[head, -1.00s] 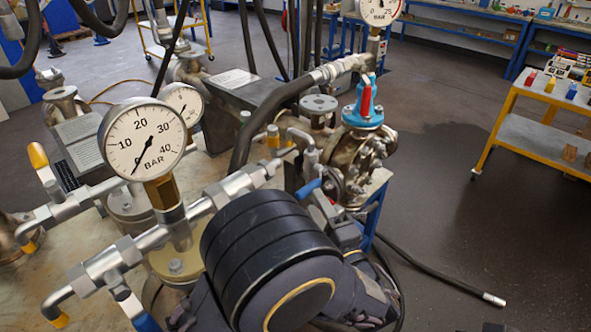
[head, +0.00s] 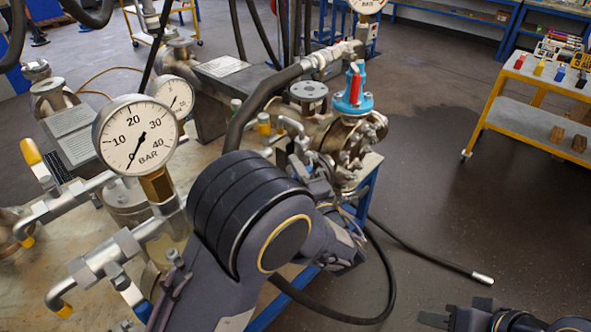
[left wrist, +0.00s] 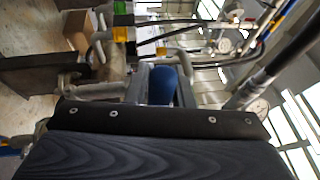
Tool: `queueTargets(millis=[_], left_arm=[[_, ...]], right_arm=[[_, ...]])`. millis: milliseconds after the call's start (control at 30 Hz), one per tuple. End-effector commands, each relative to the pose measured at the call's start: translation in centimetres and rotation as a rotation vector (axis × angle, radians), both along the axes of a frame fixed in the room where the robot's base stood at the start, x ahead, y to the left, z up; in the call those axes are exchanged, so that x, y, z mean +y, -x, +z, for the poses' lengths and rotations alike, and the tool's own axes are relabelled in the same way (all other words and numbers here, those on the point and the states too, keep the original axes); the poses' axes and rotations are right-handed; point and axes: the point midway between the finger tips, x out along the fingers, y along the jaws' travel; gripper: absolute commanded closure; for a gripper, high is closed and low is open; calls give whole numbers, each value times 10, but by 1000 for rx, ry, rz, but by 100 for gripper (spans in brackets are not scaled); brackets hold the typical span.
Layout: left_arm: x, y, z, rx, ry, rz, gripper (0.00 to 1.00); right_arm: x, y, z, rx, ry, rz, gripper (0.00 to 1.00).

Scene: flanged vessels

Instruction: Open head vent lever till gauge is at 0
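A large round gauge (head: 136,136) marked BAR stands at the left of the head view. Its needle's long end points lower left, near the low end of the scale. My left gripper (head: 322,180) is beside the pipework, mostly hidden behind my own arm. In the left wrist view a rounded blue piece (left wrist: 162,85) shows between its fingers; I cannot tell whether they press on it. A yellow-handled lever (head: 34,158) is at far left, and a blue-handled one (head: 141,308) at the bottom. My right gripper (head: 450,318) is at the bottom right edge, partly cut off.
A smaller gauge (head: 173,96) stands behind the large one. A valve with a red and blue top (head: 354,92) is further right. A black hose (head: 430,253) lies on the floor. A yellow trolley (head: 545,110) stands at right; the floor between is open.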

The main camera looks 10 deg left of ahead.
Motion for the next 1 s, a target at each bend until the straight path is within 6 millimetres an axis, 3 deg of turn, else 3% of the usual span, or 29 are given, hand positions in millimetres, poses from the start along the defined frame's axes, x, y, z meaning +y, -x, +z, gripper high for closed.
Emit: queueTargets(millis=[167, 567, 1000], left_arm=[[0, 0, 0, 0, 0, 0, 100], [0, 0, 3, 24, -15, 0, 100], [-2, -3, 24, 249, -179, -1, 100]], right_arm=[[0, 0, 0, 0, 0, 0, 64], [0, 0, 3, 0, 0, 0, 64], [0, 0, 29, 0, 0, 0, 64]])
